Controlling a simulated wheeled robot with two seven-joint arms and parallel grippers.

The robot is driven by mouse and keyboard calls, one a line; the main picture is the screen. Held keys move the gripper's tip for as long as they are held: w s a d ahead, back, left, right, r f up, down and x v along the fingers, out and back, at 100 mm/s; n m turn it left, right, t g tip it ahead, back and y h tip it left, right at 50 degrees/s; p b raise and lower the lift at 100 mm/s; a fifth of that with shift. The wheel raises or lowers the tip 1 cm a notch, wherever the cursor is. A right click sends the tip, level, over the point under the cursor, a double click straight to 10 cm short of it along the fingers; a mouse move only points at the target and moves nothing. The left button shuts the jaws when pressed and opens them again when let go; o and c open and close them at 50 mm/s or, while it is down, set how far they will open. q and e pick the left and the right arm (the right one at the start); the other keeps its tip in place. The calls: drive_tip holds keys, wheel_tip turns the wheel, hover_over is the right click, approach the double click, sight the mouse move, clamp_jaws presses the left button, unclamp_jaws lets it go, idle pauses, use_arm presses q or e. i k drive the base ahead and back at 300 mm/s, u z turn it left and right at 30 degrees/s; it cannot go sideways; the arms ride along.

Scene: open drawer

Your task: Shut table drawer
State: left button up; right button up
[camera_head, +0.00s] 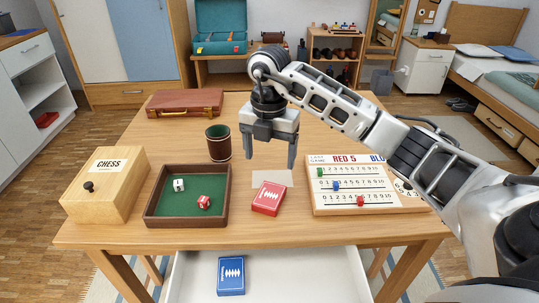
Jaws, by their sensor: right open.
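The table drawer (320,272) is white inside and is pulled out below the front edge of the wooden table (300,229). A blue card box (231,276) lies in it, left of its middle. The drawer's front panel is out of the picture at the bottom. My right gripper (268,160) points down above the table, behind a red card box (268,198). Its two fingers are apart with nothing between them. My left gripper does not show.
On the table stand a wooden chess box (106,185), a green-lined dice tray (187,219) with two dice, a dark cup (218,143), a score board (367,183) with pegs, and a brown case (185,103). The back right tabletop is mostly clear beneath my arm.

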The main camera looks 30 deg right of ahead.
sight(334, 274)
drive_tip(key=k, duration=1)
